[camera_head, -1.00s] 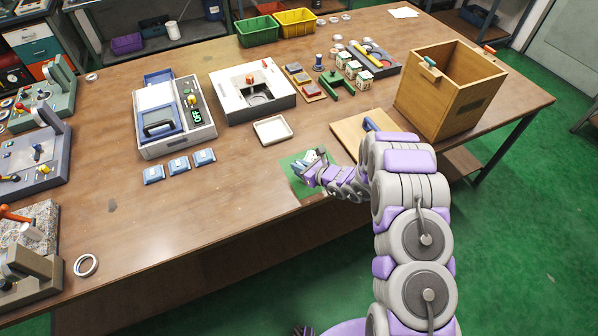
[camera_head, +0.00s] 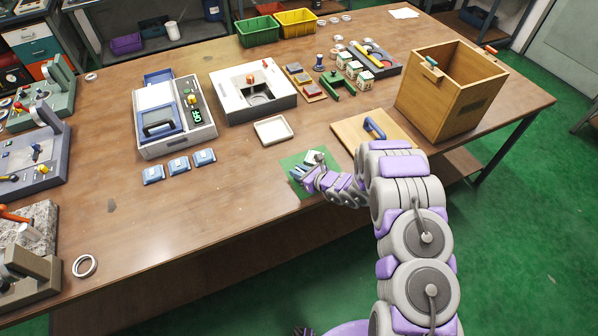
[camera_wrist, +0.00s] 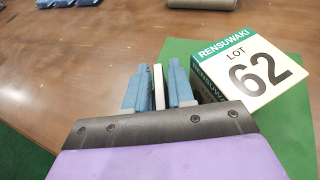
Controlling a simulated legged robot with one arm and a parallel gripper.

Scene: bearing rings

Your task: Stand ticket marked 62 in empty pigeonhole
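My gripper (camera_wrist: 158,88) reaches over the green mat (camera_head: 294,178) at the table's front edge. Its two blue fingers are close together in the wrist view. A thin cream strip (camera_wrist: 158,86) stands edge-on between them, perhaps a ticket; its face is hidden and I cannot tell whether both fingers touch it. A white and green box (camera_wrist: 250,75) marked "RENSUWAKI LOT 62" sits on the mat just right of the right finger; its top also shows in the head view (camera_head: 309,157). I cannot make out an empty pigeonhole.
A shallow white tray (camera_head: 273,131) lies behind the mat. Three small blue blocks (camera_head: 178,166) are to the left. A board with a blue handle (camera_head: 352,137) and a tall wooden bin (camera_head: 452,95) stand right.

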